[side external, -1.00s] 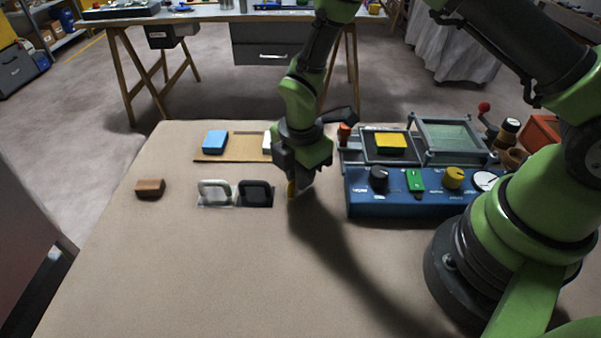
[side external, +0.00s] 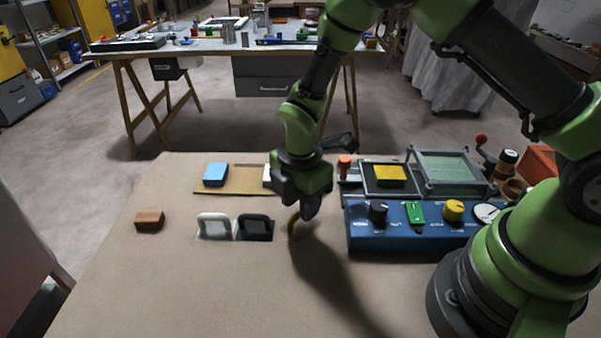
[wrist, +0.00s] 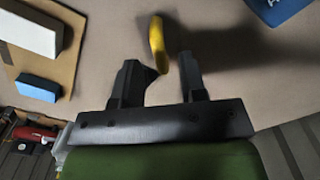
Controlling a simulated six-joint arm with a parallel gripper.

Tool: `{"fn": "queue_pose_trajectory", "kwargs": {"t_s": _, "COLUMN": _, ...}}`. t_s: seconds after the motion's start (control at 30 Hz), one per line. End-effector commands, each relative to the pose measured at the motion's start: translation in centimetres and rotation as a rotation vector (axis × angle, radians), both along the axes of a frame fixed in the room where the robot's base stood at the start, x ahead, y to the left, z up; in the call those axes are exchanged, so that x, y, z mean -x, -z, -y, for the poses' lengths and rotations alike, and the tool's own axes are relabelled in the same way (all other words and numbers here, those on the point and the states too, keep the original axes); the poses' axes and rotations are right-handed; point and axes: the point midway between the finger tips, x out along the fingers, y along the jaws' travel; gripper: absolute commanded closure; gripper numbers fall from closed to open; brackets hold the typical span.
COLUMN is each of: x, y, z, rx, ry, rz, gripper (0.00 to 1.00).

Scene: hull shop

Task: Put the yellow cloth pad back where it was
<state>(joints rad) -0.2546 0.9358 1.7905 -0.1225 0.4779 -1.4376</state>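My gripper (side external: 306,213) is open, low above the bench just right of the black handle. A slim curved yellow piece (side external: 293,221) stands by its fingertips. In the wrist view this yellow piece (wrist: 157,42) lies just beyond the gap between the fingers of my gripper (wrist: 166,66), nearer the left finger; I see no grip on it. A flat yellow square (side external: 390,175) lies in a dark framed tray (side external: 372,188) at the right. I cannot tell from the frames which yellow thing is the cloth pad.
White (side external: 215,226) and black (side external: 255,228) handled pieces stand left of my gripper. A brown block (side external: 150,220) is further left. Blue (side external: 215,174) and white blocks lie on a cardboard sheet (side external: 240,183). A blue control box (side external: 400,238) stands close right.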

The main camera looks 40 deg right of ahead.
Motion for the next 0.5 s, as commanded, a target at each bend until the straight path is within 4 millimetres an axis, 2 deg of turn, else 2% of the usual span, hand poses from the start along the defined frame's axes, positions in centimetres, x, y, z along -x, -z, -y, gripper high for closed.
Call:
{"fn": "queue_pose_trajectory", "kwargs": {"t_s": 0.1, "x": -0.1, "y": -2.8, "z": 0.0, "rx": -0.002, "ry": 0.0, "rz": 0.007, "gripper": 0.61}}
{"fn": "queue_pose_trajectory", "kwargs": {"t_s": 0.3, "x": 0.0, "y": -7.1, "z": 0.0, "rx": -0.002, "ry": 0.0, "rz": 0.006, "gripper": 0.61}}
{"fn": "queue_pose_trajectory", "kwargs": {"t_s": 0.5, "x": 0.0, "y": -9.6, "z": 0.0, "rx": 0.0, "ry": 0.0, "rz": 0.002, "gripper": 0.61}}
